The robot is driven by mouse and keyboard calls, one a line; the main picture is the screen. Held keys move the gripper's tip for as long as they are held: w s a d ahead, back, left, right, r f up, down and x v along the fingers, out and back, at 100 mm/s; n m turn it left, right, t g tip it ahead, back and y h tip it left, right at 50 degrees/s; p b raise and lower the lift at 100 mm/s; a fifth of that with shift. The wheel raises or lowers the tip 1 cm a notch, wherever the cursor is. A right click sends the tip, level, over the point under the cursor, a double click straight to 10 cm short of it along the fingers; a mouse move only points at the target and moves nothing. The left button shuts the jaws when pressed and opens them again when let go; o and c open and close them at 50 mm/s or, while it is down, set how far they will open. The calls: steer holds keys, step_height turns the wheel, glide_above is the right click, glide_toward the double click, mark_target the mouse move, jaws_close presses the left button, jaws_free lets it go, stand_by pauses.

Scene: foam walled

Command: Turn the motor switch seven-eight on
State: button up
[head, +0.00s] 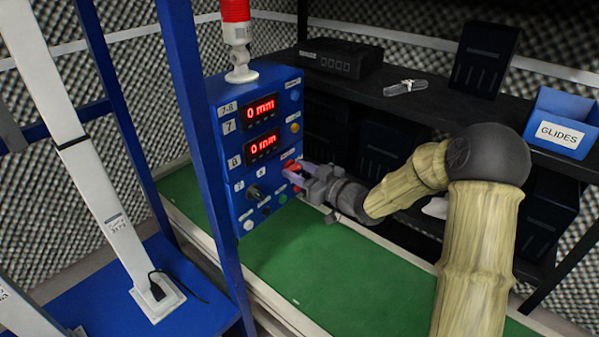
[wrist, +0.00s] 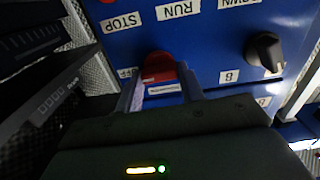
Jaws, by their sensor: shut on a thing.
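The blue control box (head: 225,150) shows two red displays reading "0 mm", labelled 7 and 8, with a 7-8 label at the top. A red switch (head: 291,172) sits low on the right of its face. It also shows in the wrist view as a red knob (wrist: 160,66) beside an OFF label. My gripper (head: 296,175) is at the box, its fingers shut around the red switch. In the wrist view my gripper (wrist: 162,92) has one finger on each side of the knob. The fingers partly hide the switch, so its turn position cannot be told.
A black knob (head: 256,192) and several small buttons are on the same face. A red beacon (head: 237,30) stands on top. A blue post (head: 205,150) stands close left. A dark shelf (head: 420,112) with a blue GLIDES bin (head: 560,125) is behind my arm.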

steer(key=n+b, duration=0.3)
steer(key=shift+f+n+b, duration=0.25)
steer(key=shift+n+b, duration=0.1)
steer(key=shift+n, duration=0.05)
steer(key=n+b, duration=1.3)
steer(key=b, duration=0.1)
steer(key=shift+s+a+n+b, duration=0.1)
steer(key=shift+s+n+b, duration=0.05)
steer(key=shift+n+b, duration=0.25)
steer(key=o, duration=1)
